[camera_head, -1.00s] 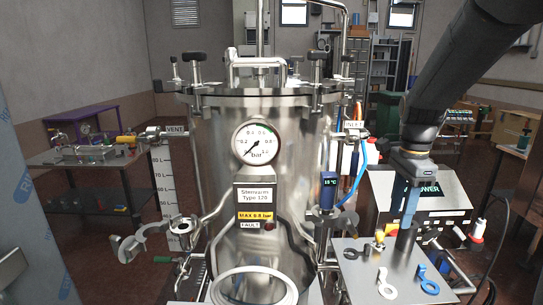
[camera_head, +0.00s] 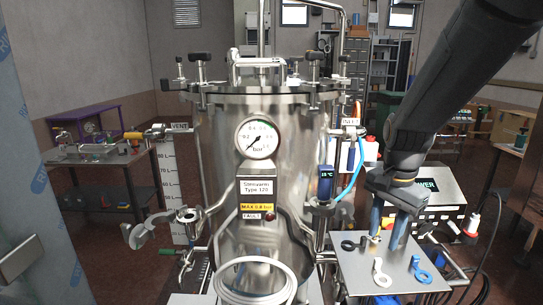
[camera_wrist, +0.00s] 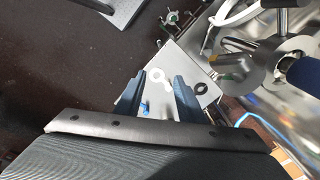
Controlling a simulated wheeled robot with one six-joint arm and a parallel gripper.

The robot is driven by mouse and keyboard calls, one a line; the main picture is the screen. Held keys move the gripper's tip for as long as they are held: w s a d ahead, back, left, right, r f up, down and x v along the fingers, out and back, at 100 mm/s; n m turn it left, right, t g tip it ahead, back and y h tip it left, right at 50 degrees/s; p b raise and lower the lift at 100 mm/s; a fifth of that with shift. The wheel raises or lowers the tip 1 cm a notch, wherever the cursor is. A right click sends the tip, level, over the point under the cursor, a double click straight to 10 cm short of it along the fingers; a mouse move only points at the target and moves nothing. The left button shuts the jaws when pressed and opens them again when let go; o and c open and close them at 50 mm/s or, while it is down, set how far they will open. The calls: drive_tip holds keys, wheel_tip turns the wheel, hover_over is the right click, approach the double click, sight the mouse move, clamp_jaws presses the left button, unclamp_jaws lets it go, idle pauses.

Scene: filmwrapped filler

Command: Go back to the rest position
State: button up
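My gripper (camera_head: 387,238) hangs over the steel plate (camera_head: 346,275) to the right of the tank, fingers pointing down. In the wrist view its two blue fingers (camera_wrist: 160,77) are spread wide with nothing between them. On the plate lie a white ring-ended piece (camera_head: 381,273), a blue one (camera_head: 421,270) and a black one (camera_head: 349,245). The white piece (camera_wrist: 158,77) shows between and beyond the fingers in the wrist view, the black piece (camera_wrist: 200,88) right of them. The blue piece (camera_wrist: 144,108) is partly hidden.
The steel tank (camera_head: 225,150) with its gauge (camera_head: 257,139) stands left of my arm. A grey-topped box (camera_head: 440,185) is behind the gripper. A metal bench (camera_head: 110,160) stands at left. Open floor (camera_wrist: 60,80) shows left of the plate in the wrist view.

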drive_tip(key=s+a+f+n+t, duration=0.2)
drive_tip(key=s+a+f+n, duration=0.4)
drive_tip(key=s+n, duration=0.4)
wheel_tip(320, 180, down, 11)
drive_tip(key=a+n+g+b, duration=0.1)
drive_tip(key=g+b, duration=0.1)
drive_tip(key=b, duration=0.8)
drive_tip(key=shift+w+a, duration=0.2)
drive_tip(key=shift+w, duration=0.05)
